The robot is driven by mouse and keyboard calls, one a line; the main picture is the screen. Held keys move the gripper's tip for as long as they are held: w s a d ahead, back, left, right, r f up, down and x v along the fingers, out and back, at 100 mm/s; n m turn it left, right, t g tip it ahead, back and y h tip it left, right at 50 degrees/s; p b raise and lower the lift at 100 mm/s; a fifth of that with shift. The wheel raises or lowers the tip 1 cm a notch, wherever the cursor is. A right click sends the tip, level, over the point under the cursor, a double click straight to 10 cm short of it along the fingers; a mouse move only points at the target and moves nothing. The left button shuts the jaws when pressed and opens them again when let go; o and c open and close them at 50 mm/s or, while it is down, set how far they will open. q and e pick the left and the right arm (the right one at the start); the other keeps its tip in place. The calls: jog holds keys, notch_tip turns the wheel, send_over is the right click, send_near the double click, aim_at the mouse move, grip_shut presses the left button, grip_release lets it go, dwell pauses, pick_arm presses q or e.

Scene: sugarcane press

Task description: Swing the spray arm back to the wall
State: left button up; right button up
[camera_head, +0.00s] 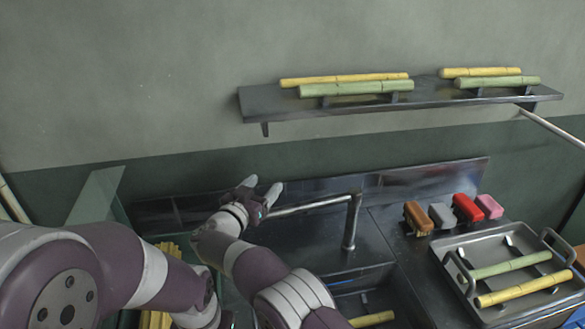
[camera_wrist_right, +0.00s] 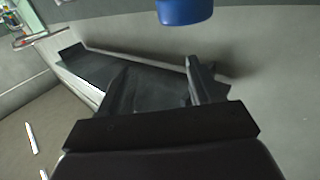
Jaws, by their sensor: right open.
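The spray arm (camera_head: 310,205) is a grey metal tube in the head view. It runs left from the top of an upright post (camera_head: 350,222) at the sink's back, angled out from the wall. My right gripper (camera_head: 264,186) is at its free left end, fingers spread toward the wall; contact cannot be told. In the wrist view the gripper (camera_wrist_right: 155,75) has nothing clearly between its fingers. A blue rounded piece (camera_wrist_right: 185,10) shows at the top, beyond the fingers; I cannot tell if it belongs to the spray arm.
A wall shelf (camera_head: 420,100) holds yellow and green canes above. A metal backsplash (camera_head: 425,180) runs behind the sink (camera_head: 350,281). Coloured brushes (camera_head: 467,207) and a handled tray (camera_head: 500,238) with canes stand right. A glass panel (camera_head: 98,190) stands left.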

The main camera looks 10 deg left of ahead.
pick_arm(q)
notch_tip(320, 180, up, 4)
jog(key=p, duration=0.3)
jog(key=shift+r, duration=0.25)
pick_arm(e)
jog(key=s+d+r, duration=0.2)
jog(key=d+r, duration=0.3)
jog(key=d, duration=0.3)
jog(key=shift+s+d, duration=0.15)
jog(key=shift+d, duration=0.1)
pick_arm(q)
jog(key=shift+c, duration=0.2)
pick_arm(e)
jog(key=shift+r, duration=0.1)
